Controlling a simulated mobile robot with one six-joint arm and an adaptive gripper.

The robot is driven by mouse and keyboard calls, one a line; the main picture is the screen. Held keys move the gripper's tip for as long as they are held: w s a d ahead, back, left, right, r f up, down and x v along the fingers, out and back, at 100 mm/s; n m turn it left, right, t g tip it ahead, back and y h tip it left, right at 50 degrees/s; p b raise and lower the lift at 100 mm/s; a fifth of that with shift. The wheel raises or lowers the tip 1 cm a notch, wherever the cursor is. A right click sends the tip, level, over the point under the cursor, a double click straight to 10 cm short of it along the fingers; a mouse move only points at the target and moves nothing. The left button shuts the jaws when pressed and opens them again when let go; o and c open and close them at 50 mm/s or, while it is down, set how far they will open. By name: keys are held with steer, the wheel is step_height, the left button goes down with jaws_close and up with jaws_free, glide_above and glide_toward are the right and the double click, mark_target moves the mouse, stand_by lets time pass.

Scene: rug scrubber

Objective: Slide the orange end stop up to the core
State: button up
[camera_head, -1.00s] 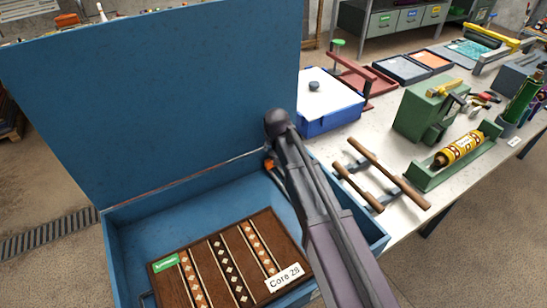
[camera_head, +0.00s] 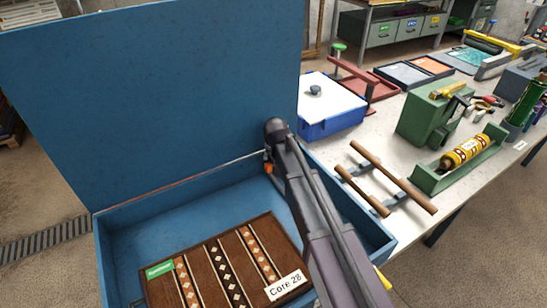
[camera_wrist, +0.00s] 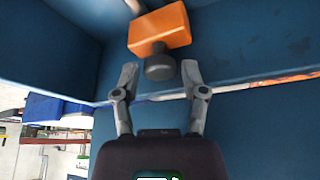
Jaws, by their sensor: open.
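The orange end stop (camera_wrist: 160,30) has a dark round knob on it and shows near the top of the wrist view. A small bit of it (camera_head: 268,169) shows in the head view by the blue box's back right corner, beside my arm. My gripper (camera_wrist: 160,69) is open, with the knob between or just beyond its fingertips; I cannot tell if they touch it. The core (camera_head: 225,265), a brown patterned piece labelled "Core 28", lies in the front of the box, apart from the stop. My arm hides part of the box's right side; the gripper is hidden in the head view.
The blue box (camera_head: 125,230) has a tall raised lid (camera_head: 150,90) at its back. A bare strip of box floor lies behind the core. To the right, the bench holds a blue tub (camera_head: 332,118), wooden bars (camera_head: 395,178) and a green machine (camera_head: 428,110).

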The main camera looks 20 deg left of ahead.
jaws_close()
steer(key=s+d, duration=0.2)
steer(key=d, duration=0.1)
steer(key=s+d, duration=0.2)
steer(key=s, duration=0.1)
steer(key=s+d, duration=0.2)
steer(key=d, duration=0.1)
steer(key=shift+s+d, duration=0.25)
steer(key=shift+d, duration=0.1)
jaws_free()
steer(key=shift+w+a, duration=0.2)
